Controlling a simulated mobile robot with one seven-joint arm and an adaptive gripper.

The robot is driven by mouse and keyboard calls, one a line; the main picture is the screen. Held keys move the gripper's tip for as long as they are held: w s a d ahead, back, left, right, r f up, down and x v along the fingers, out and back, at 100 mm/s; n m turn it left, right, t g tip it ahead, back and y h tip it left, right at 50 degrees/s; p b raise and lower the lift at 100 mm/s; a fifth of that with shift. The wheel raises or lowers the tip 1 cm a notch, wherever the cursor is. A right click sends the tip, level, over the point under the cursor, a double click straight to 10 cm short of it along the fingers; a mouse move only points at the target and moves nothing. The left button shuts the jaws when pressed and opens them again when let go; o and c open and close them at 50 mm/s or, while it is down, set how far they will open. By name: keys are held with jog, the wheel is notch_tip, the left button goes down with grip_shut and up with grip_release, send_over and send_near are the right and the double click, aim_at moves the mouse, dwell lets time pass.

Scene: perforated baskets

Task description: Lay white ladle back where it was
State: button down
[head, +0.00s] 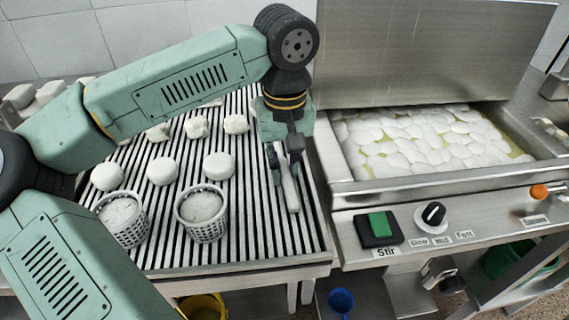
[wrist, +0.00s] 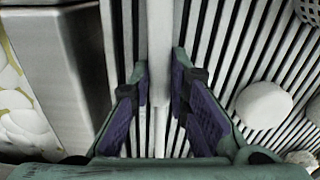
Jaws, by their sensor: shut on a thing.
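The white ladle (head: 290,192) is at the right side of the slatted rack (head: 250,248) in the head view, its long pale shaft pointing toward the front. My gripper (head: 285,168) points down over the rack and is shut on the ladle. In the wrist view the white ladle (wrist: 159,40) runs upright through the middle, between the purple-padded fingers of my gripper (wrist: 160,78). I cannot tell whether the ladle touches the slats. Part of it is hidden behind the fingers.
Two perforated baskets (head: 203,228) with white contents stand at the rack's front left. Several white rounds (head: 219,165) lie on the slats behind them. A steel vat (head: 350,188) of white pieces stands close on the right, with a green-buttoned panel (head: 379,228) in front.

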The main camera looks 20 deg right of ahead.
jog(key=c, duration=1.4)
grip_release()
jog(key=shift+c, duration=0.2)
